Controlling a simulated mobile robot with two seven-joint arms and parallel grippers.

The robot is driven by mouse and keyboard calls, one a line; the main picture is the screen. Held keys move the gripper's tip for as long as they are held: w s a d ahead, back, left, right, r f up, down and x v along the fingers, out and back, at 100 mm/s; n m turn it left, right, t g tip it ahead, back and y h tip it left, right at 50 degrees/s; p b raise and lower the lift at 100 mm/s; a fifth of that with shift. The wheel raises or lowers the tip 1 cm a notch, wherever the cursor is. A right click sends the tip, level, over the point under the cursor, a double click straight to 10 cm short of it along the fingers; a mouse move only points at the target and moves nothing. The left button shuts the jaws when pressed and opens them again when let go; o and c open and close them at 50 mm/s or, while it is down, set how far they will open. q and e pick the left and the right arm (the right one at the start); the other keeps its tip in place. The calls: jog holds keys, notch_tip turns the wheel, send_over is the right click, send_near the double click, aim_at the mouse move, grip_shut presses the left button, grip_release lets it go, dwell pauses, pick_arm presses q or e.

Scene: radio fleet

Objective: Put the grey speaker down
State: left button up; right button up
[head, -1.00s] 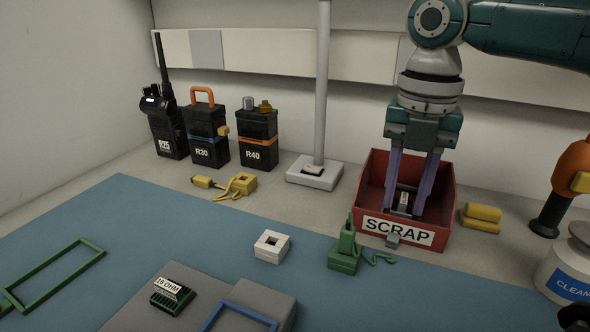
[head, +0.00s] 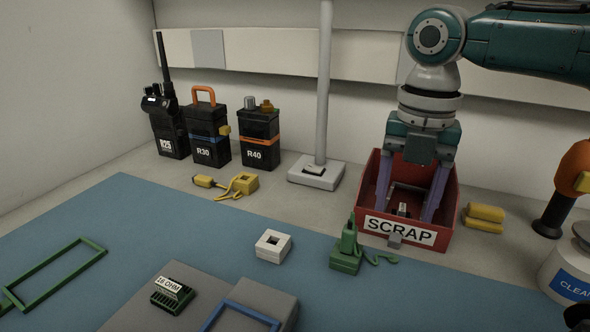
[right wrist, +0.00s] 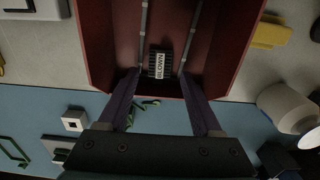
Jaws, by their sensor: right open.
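A small dark grey ribbed block with a white label, which looks like the grey speaker (head: 403,209), lies inside the red SCRAP box (head: 447,222). In the right wrist view the speaker (right wrist: 160,66) lies on the box floor between and beyond my finger tips, touching neither finger. Its label is too small to read surely. My right gripper (head: 408,212) is open, pointing down into the box, with its fingers spread to either side of the speaker. My left gripper is not in view.
Grey rods (right wrist: 143,30) lie beside the speaker in the box. A green part (head: 345,252) and a white square block (head: 273,246) are on the blue mat (head: 200,235) in front. Yellow pieces (head: 484,217) lie right of the box. A grey post (head: 323,100) stands left of it.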

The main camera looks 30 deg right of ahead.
aim_at(402, 216)
notch_tip(402, 216, up, 13)
jog(key=p, duration=0.2)
jog(key=shift+p, duration=0.3)
jog(key=shift+s, duration=0.15)
dwell(0.4)
